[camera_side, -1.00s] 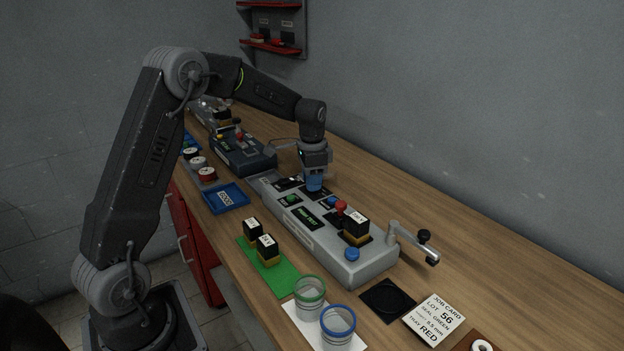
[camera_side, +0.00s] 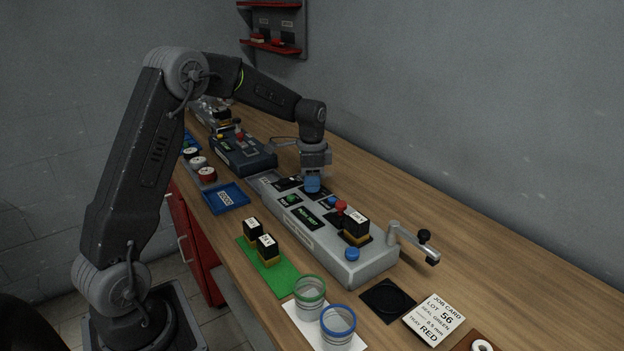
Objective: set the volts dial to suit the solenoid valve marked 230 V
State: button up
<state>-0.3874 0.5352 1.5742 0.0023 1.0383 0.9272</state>
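The grey test unit (camera_side: 372,268) lies along the bench, with a green-lit display (camera_side: 305,218). A black solenoid valve (camera_side: 356,228) with a yellow-brown base and white label sits upright in its right end; the label is too small to read surely. My gripper (camera_side: 312,186) points down over the unit's left part, with its blue fingertips low at the panel. The volts dial is not distinguishable; the fingers cover that spot. I cannot tell whether they are closed on a knob. Two more valves (camera_side: 267,250) stand on a green mat (camera_side: 285,277), their labels unclear.
A red-knobbed lever (camera_side: 341,206) and a blue button (camera_side: 352,254) stand on the unit. A clamp arm (camera_side: 412,243) sticks out at its right end. Green-rimmed and blue-rimmed jars (camera_side: 338,325), a job card (camera_side: 435,317) and a blue tray (camera_side: 243,198) are nearby.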

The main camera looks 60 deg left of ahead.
jog(key=o, duration=0.3)
notch_tip(320, 180, up, 14)
dwell(0.6)
jog(key=shift+d, duration=0.1)
jog(key=s+d+r+n+t, duration=0.2)
jog(key=s+d+r, duration=0.2)
jog(key=s+d, duration=0.25)
jog(key=s+d+f+n+t, duration=0.1)
jog(key=s+d+f+n, duration=0.1)
jog(key=s+d, duration=0.4)
jog(key=s+d+f+n+t, duration=0.2)
jog(key=s+d, duration=0.3)
jog(key=s, duration=0.8)
jog(key=shift+d+f+t, duration=0.3)
jog(key=shift+d+f, duration=0.05)
jog(key=shift+f, duration=0.5)
